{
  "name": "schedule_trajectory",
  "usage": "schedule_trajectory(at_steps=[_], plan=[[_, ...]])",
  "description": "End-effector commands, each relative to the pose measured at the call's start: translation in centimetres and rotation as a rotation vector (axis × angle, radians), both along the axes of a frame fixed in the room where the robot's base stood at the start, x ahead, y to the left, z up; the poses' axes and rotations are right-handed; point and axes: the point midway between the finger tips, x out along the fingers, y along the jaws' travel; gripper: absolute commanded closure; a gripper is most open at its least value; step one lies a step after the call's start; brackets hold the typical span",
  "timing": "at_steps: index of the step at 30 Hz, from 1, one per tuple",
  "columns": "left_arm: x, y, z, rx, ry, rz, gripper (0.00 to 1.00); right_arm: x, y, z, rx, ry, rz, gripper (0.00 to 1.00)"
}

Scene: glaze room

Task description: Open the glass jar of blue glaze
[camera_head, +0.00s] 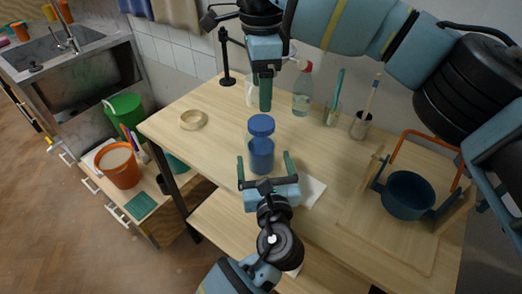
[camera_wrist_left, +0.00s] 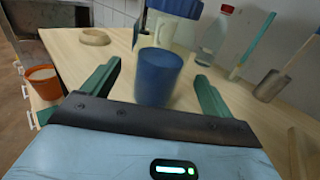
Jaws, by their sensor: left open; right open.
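The glass jar of blue glaze (camera_head: 262,157) stands upright on the wooden table, with blue glaze below and clear glass above. Its blue lid (camera_head: 261,124) sits on top. The left wrist view shows the jar (camera_wrist_left: 158,78) and part of the lid (camera_wrist_left: 178,7), cut off by the top edge. My left gripper (camera_head: 263,156) is open, low in front of the jar, one finger to each side of it with gaps; how far the fingers reach around it is unclear. My right gripper (camera_head: 265,92) is open, pointing down above and slightly behind the lid, seen edge-on and apart from it.
A wooden ring (camera_head: 193,120) lies at the left. A clear bottle with a red cap (camera_head: 302,92), a teal brush (camera_head: 336,100) and a holder with a brush (camera_head: 360,125) stand behind. A blue pot (camera_head: 407,197) is at the right. A white sheet (camera_head: 312,190) lies beside my left gripper.

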Motion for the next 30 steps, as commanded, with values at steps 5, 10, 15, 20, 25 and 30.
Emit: schedule_trajectory(at_steps=[5,10,15,20,25,30], plan=[[2.6,0.4,0.1,0.001,-0.002,0.002,0.14,0.0,0.0,0.0,0.001,0.001,0.000,0.29],[4.8,0.7,0.1,0.000,-0.001,0.001,0.14,0.0,0.0,0.0,0.001,0.001,0.000,0.29],[6.2,0.9,0.1,0.000,-0.001,0.001,0.14,0.0,0.0,0.0,0.001,0.001,0.000,0.29],[6.6,1.0,0.1,-0.001,-0.001,0.000,0.14,0.0,0.0,0.0,0.001,0.001,0.000,0.29],[6.6,1.0,0.1,-0.002,0.000,0.000,0.14,0.0,0.0,0.0,0.001,0.001,0.000,0.29],[6.6,1.0,0.1,-0.002,0.000,0.001,0.32,0.0,0.0,0.0,0.001,0.001,0.000,0.29]])
